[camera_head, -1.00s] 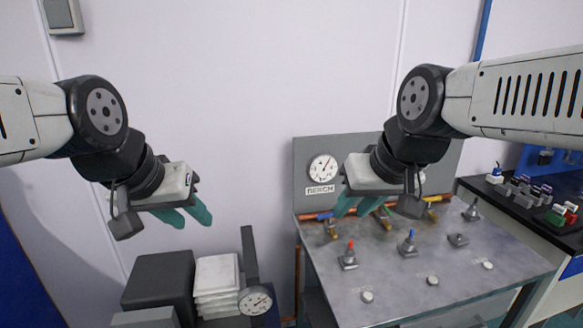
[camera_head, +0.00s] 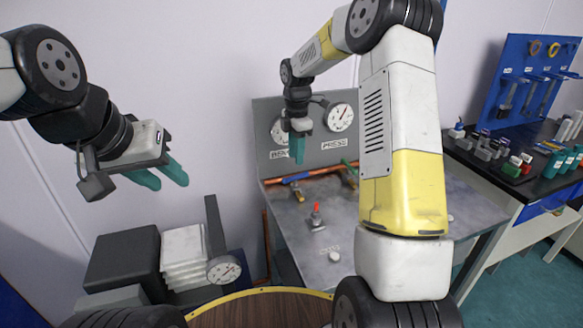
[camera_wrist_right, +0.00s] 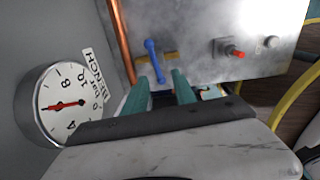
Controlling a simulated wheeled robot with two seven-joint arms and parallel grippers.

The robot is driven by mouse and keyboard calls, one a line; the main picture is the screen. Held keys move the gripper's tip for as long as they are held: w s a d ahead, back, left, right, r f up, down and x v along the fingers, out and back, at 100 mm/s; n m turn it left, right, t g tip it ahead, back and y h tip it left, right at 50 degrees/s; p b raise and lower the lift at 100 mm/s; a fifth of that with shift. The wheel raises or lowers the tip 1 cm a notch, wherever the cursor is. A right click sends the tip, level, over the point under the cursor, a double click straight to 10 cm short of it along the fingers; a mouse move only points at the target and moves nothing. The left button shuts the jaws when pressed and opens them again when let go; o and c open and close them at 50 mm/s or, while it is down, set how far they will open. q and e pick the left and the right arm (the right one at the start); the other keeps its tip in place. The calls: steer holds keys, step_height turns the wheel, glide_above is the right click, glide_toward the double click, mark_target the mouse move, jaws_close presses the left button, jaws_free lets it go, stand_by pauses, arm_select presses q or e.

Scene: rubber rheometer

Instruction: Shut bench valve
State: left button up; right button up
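The bench valve's blue lever (camera_wrist_right: 154,62) shows in the right wrist view, on a brass body beside the copper pipe. It lies just beyond the fingertips, in line with the gap between them; I see no clear contact. In the head view only its brass part (camera_head: 298,195) shows clearly, below my right gripper. My right gripper (camera_head: 298,158) points down in front of the panel, its teal fingers apart in the right wrist view (camera_wrist_right: 161,78). The BENCH gauge (camera_wrist_right: 60,103) is left of the fingers. My left gripper (camera_head: 162,179) is open and empty at the left.
A red-tipped switch (camera_head: 316,215) and a round button (camera_head: 334,256) stand on the metal bench top (camera_head: 290,235). A green lever (camera_head: 348,167) is right of my right gripper. The PRESS gauge (camera_head: 341,117) is on the panel. My right arm hides much of the bench.

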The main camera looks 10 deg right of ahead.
mark_target(296, 177)
steer(key=shift+w+f+n, duration=0.25)
steer(key=shift+w+f, duration=0.05)
steer(key=shift+f, duration=0.3)
steer(key=shift+w+f+n, duration=0.25)
steer(key=shift+w+f, duration=0.05)
steer(key=shift+f, duration=0.25)
step_height(296, 177, down, 8)
steer(key=shift+r, duration=0.15)
steer(key=shift+c, duration=0.4)
jaws_close()
